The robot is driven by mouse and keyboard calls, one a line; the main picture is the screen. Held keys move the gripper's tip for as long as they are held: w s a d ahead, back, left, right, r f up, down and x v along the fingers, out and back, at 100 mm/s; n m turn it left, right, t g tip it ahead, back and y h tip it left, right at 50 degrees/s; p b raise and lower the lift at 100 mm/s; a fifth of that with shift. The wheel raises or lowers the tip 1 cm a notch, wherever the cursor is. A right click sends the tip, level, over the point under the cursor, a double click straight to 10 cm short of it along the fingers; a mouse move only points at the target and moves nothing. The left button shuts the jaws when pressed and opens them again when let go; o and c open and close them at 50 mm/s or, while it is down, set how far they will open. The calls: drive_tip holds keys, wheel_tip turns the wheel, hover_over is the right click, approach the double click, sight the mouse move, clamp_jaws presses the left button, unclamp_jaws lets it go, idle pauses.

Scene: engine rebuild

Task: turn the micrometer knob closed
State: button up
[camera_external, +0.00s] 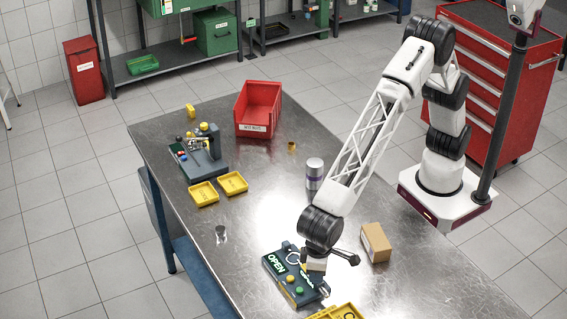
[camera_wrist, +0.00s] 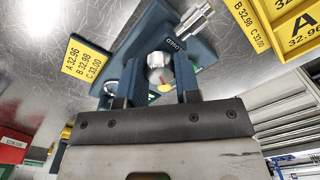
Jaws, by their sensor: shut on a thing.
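The dark blue micrometer stand (camera_external: 283,276) lies on the metal table in the external view, with large "OPEN" lettering and a second word partly covered by my gripper. It also shows in the wrist view (camera_wrist: 152,28), where a silver barrel (camera_wrist: 197,17) sticks out at the top. A silver round knob (camera_wrist: 157,61) sits between my two fingers, with a small yellow and red mark below it. My gripper (camera_wrist: 159,73) is shut on the knob from both sides. In the external view my gripper (camera_external: 313,264) hides the knob.
A cardboard box (camera_external: 376,242) stands right of my gripper. Yellow labelled trays (camera_external: 338,312) lie at the front, close to the stand. A silver cylinder (camera_external: 314,173), a red bin (camera_external: 258,108) and two small yellow trays (camera_external: 204,193) stand farther back. Bare table lies left of the stand.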

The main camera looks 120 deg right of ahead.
drive_tip(key=shift+n, duration=0.5)
drive_tip(key=n, duration=1)
drive_tip(key=shift+n, duration=0.4)
drive_tip(key=n, duration=1.1)
drive_tip(key=o, duration=0.9)
drive_tip(key=shift+r, duration=0.1)
